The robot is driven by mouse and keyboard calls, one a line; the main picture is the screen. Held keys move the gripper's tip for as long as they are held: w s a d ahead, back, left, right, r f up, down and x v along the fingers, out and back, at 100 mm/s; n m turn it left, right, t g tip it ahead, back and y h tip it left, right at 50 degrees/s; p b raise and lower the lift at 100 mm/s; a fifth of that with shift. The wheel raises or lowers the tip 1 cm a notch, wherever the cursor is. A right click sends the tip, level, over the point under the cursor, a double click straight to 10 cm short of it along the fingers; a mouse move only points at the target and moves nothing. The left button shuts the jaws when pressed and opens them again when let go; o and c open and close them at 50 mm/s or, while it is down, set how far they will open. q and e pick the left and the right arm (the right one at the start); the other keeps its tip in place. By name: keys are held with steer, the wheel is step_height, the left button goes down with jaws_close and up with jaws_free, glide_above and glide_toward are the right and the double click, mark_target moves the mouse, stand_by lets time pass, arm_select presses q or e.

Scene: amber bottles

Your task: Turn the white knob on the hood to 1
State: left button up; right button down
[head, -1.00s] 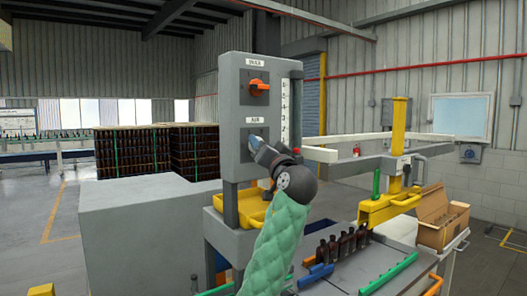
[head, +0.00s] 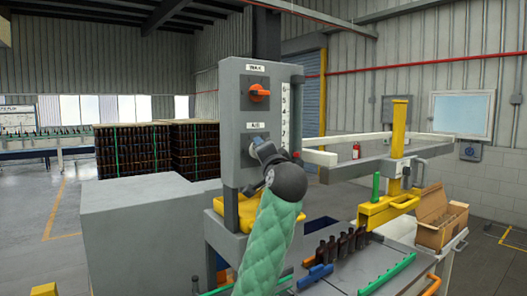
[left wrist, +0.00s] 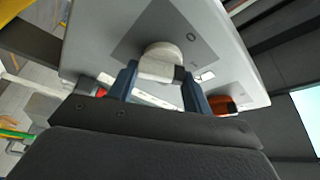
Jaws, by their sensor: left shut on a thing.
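The grey hood panel (head: 232,110) stands in the middle of the head view, with an orange knob (head: 259,92) above and the white knob lower down, largely hidden there by my gripper. In the left wrist view the white knob (left wrist: 160,62) sits on a darker grey plate, with a "0" mark to its right. My left gripper (head: 262,148) is at the lower knob; its two blue fingers (left wrist: 160,84) are on either side of the white knob, shut on it. The knob's pointer direction is hard to tell. My right gripper is not in view.
A red button (left wrist: 101,91) and the orange knob show beside the fingers in the left wrist view. A yellow bracket (head: 388,210), brown bottles (head: 342,243) and a cardboard box (head: 440,217) are to the right. A grey block (head: 140,235) stands at left.

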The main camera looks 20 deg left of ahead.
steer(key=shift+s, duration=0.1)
arm_select(q)
steer(key=o, duration=1)
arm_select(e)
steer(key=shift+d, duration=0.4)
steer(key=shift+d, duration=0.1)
arm_select(q)
steer(key=shift+d+f, duration=0.1)
steer(key=b+v, duration=0.4)
steer(key=v, duration=0.3)
steer(key=shift+s+d, duration=0.15)
steer(key=shift+s, duration=0.1)
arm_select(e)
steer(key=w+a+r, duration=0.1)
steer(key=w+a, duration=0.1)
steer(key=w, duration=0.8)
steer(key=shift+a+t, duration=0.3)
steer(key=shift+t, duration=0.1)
